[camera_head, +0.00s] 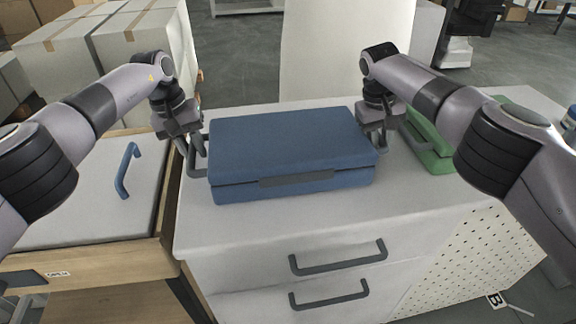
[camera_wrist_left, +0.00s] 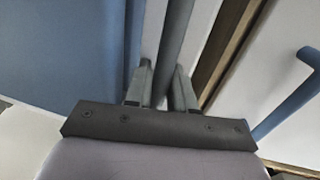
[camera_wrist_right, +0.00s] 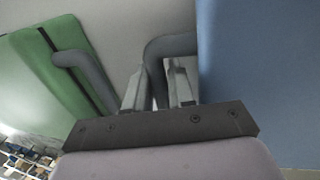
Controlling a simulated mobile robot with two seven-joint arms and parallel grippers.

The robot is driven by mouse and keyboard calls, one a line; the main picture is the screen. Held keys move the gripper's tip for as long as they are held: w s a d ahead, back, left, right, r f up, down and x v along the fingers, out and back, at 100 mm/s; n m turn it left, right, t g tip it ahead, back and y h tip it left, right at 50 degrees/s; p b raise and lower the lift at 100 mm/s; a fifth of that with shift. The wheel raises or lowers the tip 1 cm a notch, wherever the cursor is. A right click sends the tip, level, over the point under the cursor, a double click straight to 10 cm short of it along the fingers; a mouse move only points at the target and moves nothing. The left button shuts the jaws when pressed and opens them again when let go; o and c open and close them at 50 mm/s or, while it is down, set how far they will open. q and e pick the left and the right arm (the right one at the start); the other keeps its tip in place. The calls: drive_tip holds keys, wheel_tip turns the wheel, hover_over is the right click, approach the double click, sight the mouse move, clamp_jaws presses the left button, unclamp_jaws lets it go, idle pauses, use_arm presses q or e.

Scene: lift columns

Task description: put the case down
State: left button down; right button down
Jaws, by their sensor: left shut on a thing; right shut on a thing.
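The blue case (camera_head: 290,145) is level over the white cabinet top, its dark front latch bar facing me. I cannot tell for sure whether its underside touches the top. My left gripper (camera_head: 196,160) is shut on the grey handle at the case's left end; the handle runs between its fingers in the left wrist view (camera_wrist_left: 163,85). My right gripper (camera_head: 380,138) is shut on the handle at the right end, which also shows in the right wrist view (camera_wrist_right: 160,85). The case's blue side also shows in the left wrist view (camera_wrist_left: 70,50) and the right wrist view (camera_wrist_right: 260,70).
A green case (camera_head: 428,150) stands on the cabinet top (camera_head: 280,225) to the right, close to my right gripper. A wooden-framed unit with a blue-handled lid (camera_head: 90,205) adjoins the cabinet on the left. Cabinet top in front of the blue case is clear. Cartons (camera_head: 145,45) stand behind left.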

use_arm(q)
drive_tip(key=c, duration=1.3)
unclamp_jaws()
drive_tip(key=shift+a+f, duration=0.15)
use_arm(e)
drive_tip(key=c, duration=1.3)
unclamp_jaws()
drive_tip(key=shift+d+f, duration=0.1)
drive_tip(key=shift+d, duration=0.1)
use_arm(q)
drive_tip(key=o, duration=0.3)
use_arm(e)
drive_tip(key=o, duration=0.3)
use_arm(q)
drive_tip(key=shift+o, duration=0.2)
use_arm(e)
drive_tip(key=shift+o, duration=0.2)
drive_tip(key=shift+s+a, duration=0.1)
use_arm(q)
drive_tip(key=shift+s+d, duration=0.1)
drive_tip(key=shift+d, duration=0.15)
use_arm(e)
drive_tip(key=shift+a, duration=0.25)
use_arm(q)
drive_tip(key=shift+r, duration=0.2)
